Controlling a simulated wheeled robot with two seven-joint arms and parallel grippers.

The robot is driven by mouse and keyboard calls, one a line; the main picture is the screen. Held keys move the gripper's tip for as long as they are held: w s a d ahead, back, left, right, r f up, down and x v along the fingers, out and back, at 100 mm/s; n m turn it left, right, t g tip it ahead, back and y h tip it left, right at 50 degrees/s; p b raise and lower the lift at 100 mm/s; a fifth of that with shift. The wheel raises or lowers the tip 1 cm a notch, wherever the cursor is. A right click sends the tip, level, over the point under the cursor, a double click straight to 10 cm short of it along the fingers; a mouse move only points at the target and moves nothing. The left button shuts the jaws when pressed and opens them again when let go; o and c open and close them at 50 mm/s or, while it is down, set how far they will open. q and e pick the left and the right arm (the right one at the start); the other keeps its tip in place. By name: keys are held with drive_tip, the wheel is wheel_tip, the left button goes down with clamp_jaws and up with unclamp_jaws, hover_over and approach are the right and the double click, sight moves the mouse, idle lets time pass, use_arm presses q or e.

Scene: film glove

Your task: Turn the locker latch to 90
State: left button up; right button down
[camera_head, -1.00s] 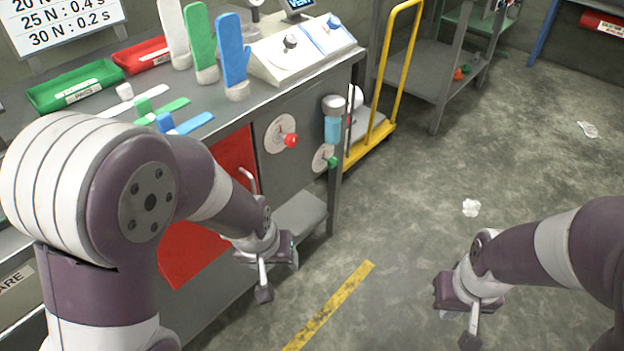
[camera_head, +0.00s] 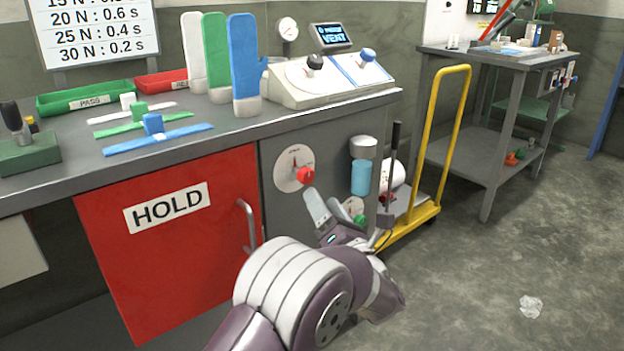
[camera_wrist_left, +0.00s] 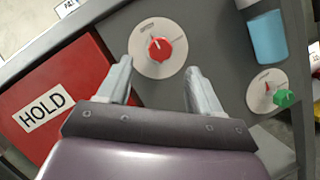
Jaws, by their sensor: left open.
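A red locker door (camera_head: 175,245) with a HOLD label and a grey bar handle (camera_head: 247,226) is in the front of the bench. To its right, a red knob (camera_head: 306,175) sits on a round white dial on the grey panel. My left gripper (camera_head: 352,172) is in front of this panel, open and empty. In the left wrist view, the red knob (camera_wrist_left: 160,49) is just beyond the open fingertips (camera_wrist_left: 158,68), roughly between them in the picture. I cannot tell which part is the latch. My right gripper is out of view.
A green knob (camera_wrist_left: 284,98) on a second dial and a blue cylinder (camera_head: 361,178) are right of the red knob. A yellow-handled cart (camera_head: 434,130) is to the right, beside open floor.

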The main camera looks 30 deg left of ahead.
sight(308, 178)
use_arm(q)
drive_tip(key=b+x, duration=0.1)
drive_tip(key=x, duration=0.8)
drive_tip(key=shift+a+r+b, duration=0.1)
drive_tip(key=shift+b, duration=0.25)
drive_tip(key=c, duration=1)
